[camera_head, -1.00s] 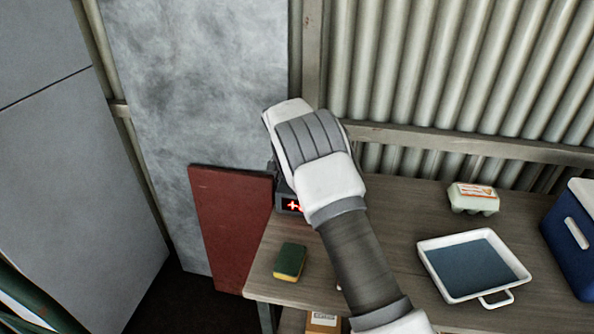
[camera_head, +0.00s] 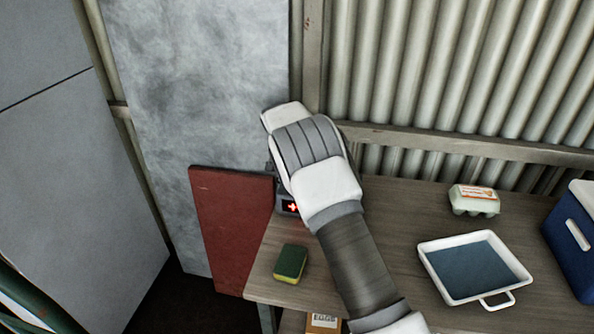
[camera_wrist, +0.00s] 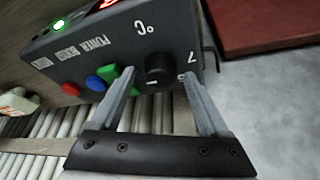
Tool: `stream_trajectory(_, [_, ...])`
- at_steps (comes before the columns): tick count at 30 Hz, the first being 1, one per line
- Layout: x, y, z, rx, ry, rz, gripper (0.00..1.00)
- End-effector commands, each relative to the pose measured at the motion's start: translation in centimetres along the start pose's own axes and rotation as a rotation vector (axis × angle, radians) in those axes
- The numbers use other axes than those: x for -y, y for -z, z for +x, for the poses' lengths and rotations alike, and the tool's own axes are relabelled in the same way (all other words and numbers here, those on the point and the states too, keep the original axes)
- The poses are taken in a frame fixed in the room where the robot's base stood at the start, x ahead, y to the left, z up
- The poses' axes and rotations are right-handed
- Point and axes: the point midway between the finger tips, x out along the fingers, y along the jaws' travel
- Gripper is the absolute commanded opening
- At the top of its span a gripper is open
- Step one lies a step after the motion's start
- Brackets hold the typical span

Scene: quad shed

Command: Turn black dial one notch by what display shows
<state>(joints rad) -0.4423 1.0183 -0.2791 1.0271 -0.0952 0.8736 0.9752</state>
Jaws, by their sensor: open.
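The dark grey control box (camera_wrist: 110,45) has a black dial (camera_wrist: 158,70) with a white mark on it, and white characters beside it. My gripper (camera_wrist: 159,78) is open, one finger on each side of the dial; I cannot tell if they touch it. Red, blue and green buttons (camera_wrist: 95,83) sit left of the dial, the green one partly behind a finger. In the head view the box (camera_head: 284,198) is mostly hidden by my arm. Its display (camera_head: 291,207) shows a red plus sign; anything to its right is hidden. Only a red edge of the display shows in the wrist view.
The box stands at the table's (camera_head: 390,215) back left corner, beside a red board (camera_head: 232,230). A green and yellow sponge (camera_head: 290,263) lies in front. An egg carton (camera_head: 474,198), white tray (camera_head: 460,295) and blue cooler (camera_head: 575,245) are to the right. Corrugated wall stands behind.

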Motion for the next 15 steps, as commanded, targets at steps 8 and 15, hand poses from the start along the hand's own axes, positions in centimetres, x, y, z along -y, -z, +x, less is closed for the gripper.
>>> stream_trajectory(8, [0.1, 0.0, -1.3, -0.001, 0.002, -0.001, 0.79])
stream_trajectory(15, [0.1, 0.1, -6.6, -0.002, 0.004, -0.001, 0.79])
